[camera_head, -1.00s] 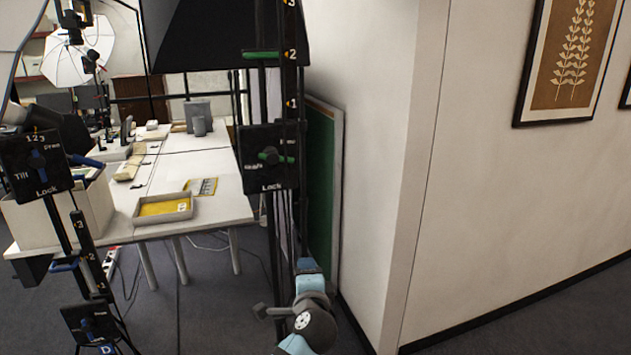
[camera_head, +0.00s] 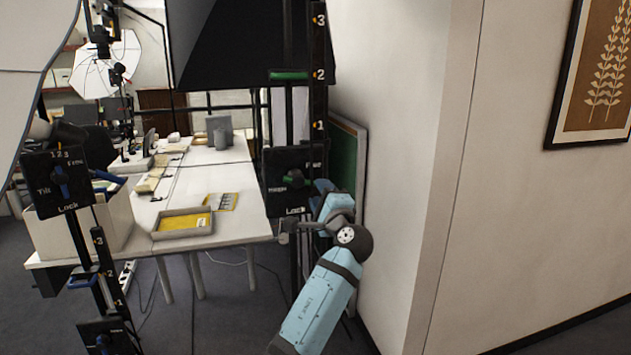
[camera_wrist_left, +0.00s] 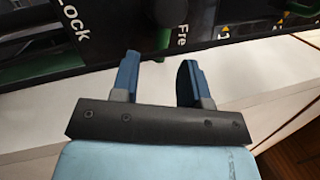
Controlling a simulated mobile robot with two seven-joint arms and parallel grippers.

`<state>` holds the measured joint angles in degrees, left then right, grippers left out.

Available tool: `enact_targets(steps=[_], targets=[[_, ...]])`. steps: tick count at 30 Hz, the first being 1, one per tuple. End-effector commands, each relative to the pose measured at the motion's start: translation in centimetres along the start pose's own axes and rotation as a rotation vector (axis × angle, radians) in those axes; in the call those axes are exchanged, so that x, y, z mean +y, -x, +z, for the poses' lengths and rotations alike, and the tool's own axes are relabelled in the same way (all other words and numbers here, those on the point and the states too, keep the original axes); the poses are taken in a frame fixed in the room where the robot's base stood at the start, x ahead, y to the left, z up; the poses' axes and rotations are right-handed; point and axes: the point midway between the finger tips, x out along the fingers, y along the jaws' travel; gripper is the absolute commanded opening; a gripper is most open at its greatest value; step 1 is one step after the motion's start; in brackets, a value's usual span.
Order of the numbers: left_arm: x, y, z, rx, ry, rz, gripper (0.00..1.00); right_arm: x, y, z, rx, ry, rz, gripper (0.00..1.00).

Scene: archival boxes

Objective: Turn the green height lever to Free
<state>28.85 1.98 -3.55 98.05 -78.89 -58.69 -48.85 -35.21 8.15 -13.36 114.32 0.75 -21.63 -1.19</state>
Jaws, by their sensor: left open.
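The green height lever (camera_head: 292,180) sits on a black panel (camera_head: 275,205) on the stand. The panel reads "Free" at the upper right and "Lock" at the bottom; the lever's exact setting is hard to read. My left gripper (camera_head: 324,187) is at the panel's right side, partly hidden by its own wrist. In the left wrist view its two blue fingers (camera_wrist_left: 159,62) are open, pointing at the panel. A dark green lever end (camera_wrist_left: 162,42) shows just beyond the gap between them; I cannot tell whether they touch it. My right gripper is not in view.
A similar panel with a blue lever (camera_head: 60,181) stands at the left. A numbered upright (camera_head: 318,75) with a green clamp (camera_head: 289,76) rises above the panel. A white wall (camera_head: 400,150) is close on the right. A table with a yellow-lined tray (camera_head: 183,225) is behind.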

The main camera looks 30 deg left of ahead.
Motion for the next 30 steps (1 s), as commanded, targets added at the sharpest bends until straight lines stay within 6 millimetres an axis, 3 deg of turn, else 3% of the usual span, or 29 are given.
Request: enact_targets(steps=[7, 18, 24, 30], targets=[[-0.1, -3.2, 0.0, 0.0, 0.0, 0.0, 0.41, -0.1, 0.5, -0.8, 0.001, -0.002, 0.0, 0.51], [0.0, -3.7, 0.0, 0.001, 0.002, 0.001, 0.41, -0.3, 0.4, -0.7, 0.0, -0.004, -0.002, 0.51], [0.0, -3.7, 0.0, 0.001, 0.002, 0.001, 0.0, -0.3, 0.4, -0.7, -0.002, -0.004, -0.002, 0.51], [0.2, -3.6, -0.1, -0.003, 0.025, 0.004, 0.0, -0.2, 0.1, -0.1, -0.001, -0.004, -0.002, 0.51]])
